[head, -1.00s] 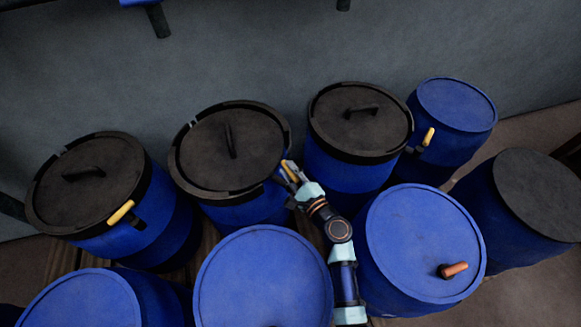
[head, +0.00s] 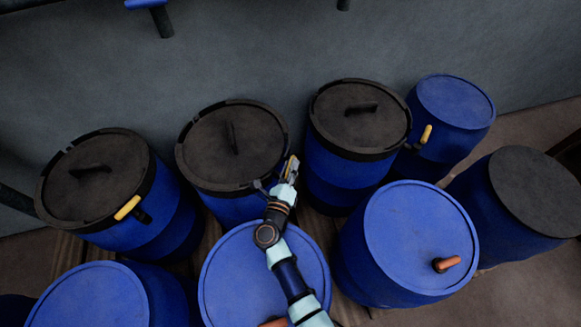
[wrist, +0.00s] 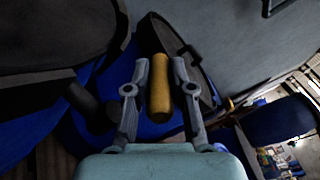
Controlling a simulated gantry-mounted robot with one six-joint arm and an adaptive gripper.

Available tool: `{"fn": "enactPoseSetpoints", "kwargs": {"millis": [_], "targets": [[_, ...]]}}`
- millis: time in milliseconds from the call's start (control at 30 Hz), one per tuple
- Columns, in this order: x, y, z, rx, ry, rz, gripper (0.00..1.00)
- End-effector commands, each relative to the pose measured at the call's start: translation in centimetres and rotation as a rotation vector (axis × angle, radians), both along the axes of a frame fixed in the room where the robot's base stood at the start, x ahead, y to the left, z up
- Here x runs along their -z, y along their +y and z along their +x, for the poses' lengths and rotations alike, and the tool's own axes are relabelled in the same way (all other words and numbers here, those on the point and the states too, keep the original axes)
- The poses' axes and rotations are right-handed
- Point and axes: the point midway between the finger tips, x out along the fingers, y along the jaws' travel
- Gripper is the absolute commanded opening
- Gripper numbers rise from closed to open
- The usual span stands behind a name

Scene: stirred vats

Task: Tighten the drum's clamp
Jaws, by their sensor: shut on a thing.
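The drum (head: 225,206) between two other black-lidded drums has a black lid (head: 205,150) with a bar handle and a dark clamp band around its rim. The clamp's yellow lever handle (head: 293,164) is at the rim's right side. My gripper (head: 288,176) is there, shut on the handle. In the wrist view the yellow handle (wrist: 160,92) lies lengthwise between the two grey fingers. The finger pads cover part of its sides. A dark pivot piece (wrist: 92,108) shows by the lid edge (wrist: 60,85) at the left. Whether the band is tight cannot be seen.
A black-lidded drum (head: 345,178) stands close on the right, another (head: 150,220) on the left. Blue-lidded drums (head: 405,235) and (head: 225,275) stand in front, the second beneath my arm. A grey wall (head: 270,50) is behind. Gaps between drums are narrow.

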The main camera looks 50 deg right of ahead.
Motion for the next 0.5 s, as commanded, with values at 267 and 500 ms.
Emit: {"fn": "enactPoseSetpoints", "kwargs": {"millis": [267, 500], "targets": [[0.29, 0.06, -0.03, 0.072, 0.003, 0.004, 0.0], [0.28, 0.07, -0.08, 0.084, 0.004, 0.004, 0.0]]}}
